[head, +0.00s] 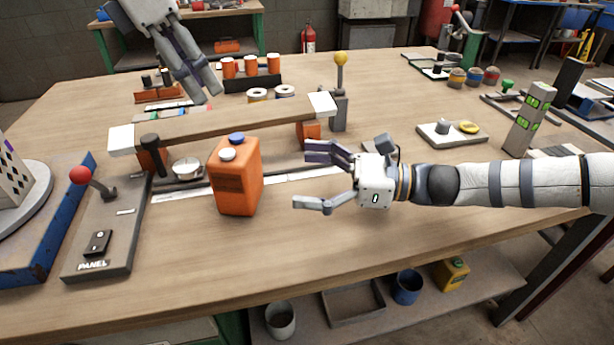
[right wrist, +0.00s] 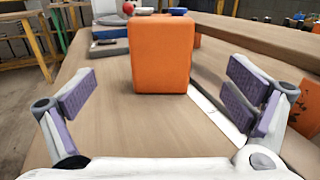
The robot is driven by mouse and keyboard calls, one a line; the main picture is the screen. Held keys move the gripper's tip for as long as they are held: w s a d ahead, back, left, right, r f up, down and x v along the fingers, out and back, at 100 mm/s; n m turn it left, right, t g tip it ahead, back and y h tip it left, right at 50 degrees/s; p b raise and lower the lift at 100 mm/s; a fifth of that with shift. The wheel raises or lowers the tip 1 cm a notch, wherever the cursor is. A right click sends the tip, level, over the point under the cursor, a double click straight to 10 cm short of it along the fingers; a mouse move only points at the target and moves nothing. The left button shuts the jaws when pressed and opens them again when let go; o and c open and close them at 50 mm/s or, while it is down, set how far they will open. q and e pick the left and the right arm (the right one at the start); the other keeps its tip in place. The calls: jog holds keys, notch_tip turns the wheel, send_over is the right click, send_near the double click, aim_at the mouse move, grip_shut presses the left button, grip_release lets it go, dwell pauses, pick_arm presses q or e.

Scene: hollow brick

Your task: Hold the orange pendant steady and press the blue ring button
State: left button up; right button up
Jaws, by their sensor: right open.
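The orange pendant (head: 236,182) stands upright on the table, left of centre in the head view. On its top are a blue button (head: 236,138) and a white button (head: 227,154). My right gripper (head: 312,178) is open and empty to the right of the pendant, fingers facing it, with a gap between. In the right wrist view the pendant (right wrist: 161,55) stands ahead, between and beyond the spread fingers (right wrist: 162,90). My left gripper (head: 208,95) points downward behind the long beam, away from the pendant; its finger gap is unclear.
A wooden beam with white ends (head: 225,120) spans behind the pendant. A grey panel with a red-knobbed lever (head: 105,225) stands to the left. A yellow-knobbed post (head: 340,95) stands behind. Table in front of the pendant is clear.

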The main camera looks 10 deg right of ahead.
aim_at(237, 168)
jog(key=x, duration=1.2)
jog(key=c, duration=1.6)
pick_arm(q)
grip_shut()
pick_arm(e)
jog(key=shift+o, duration=0.2)
